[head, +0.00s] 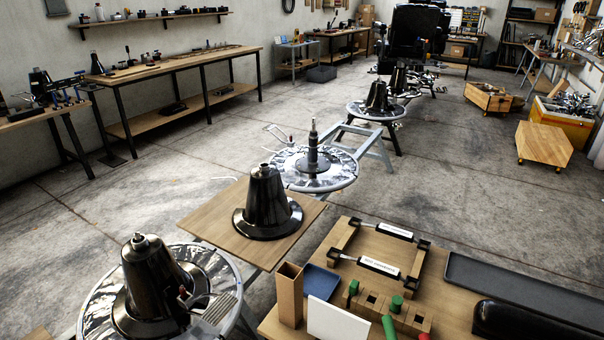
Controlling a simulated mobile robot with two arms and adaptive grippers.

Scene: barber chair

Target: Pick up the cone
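A glossy black cone (267,203) with a wide round flange stands upright on a square wooden board (204,218) in the middle of the head view. A second black cone (148,278) stands on a shiny round base plate (100,297) at the lower left. A smaller black cone (377,97) stands on a round plate farther back, with another (399,78) behind it. I cannot tell from the picture which cone the task means. Neither of my grippers is in view.
A round plate with an upright shaft (313,152) stands just behind the board. A wooden bench (345,232) with a blue tray (321,282), green cylinders (389,326) and a dark tray (500,285) is at the front right. Workbenches line the left wall. Open concrete floor lies left and right.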

